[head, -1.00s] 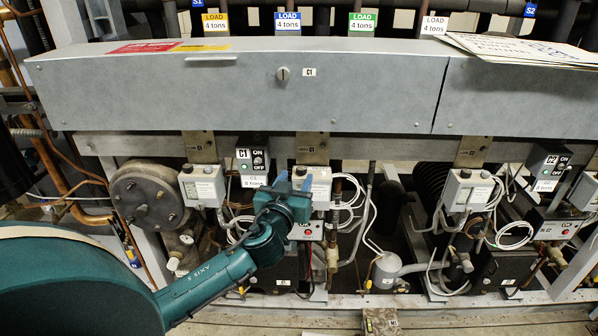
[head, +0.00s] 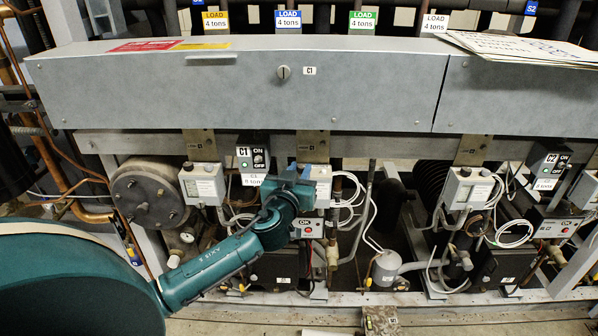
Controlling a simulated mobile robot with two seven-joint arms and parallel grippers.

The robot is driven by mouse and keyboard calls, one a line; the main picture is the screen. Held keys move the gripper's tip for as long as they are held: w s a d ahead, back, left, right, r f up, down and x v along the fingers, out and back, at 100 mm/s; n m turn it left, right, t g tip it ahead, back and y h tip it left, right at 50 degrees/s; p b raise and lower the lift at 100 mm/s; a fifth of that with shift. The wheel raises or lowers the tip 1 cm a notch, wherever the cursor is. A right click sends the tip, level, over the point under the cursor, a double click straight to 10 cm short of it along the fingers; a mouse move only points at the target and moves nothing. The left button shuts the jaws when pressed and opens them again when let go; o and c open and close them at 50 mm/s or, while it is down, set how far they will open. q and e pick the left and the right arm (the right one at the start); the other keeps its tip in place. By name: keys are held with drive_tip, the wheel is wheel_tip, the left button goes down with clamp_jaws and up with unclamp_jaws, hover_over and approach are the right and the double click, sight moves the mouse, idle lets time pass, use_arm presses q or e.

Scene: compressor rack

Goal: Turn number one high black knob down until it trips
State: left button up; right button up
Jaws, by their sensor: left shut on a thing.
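My left gripper (head: 300,172) is at the top left of a white control box (head: 321,180) below the grey panel, in the middle of the head view. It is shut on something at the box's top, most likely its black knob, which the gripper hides. The fingertips are small and mostly covered by my wrist. A similar white box (head: 202,184) to the left has a visible black knob (head: 188,166) on its top left; my gripper is clear of that one. My right gripper is out of view.
A C1 switch box (head: 252,158) stands just left of my gripper. The long grey panel (head: 240,90) overhangs above. A box marked OK (head: 308,227), looping white wires and pipes sit close below and right. Another white box (head: 468,188) stands further right.

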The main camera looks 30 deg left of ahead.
use_arm(q)
clamp_jaws()
drive_tip(key=shift+d+f+y+b, duration=0.1)
drive_tip(key=shift+f+y+b, duration=0.05)
drive_tip(key=shift+y+b, duration=0.2)
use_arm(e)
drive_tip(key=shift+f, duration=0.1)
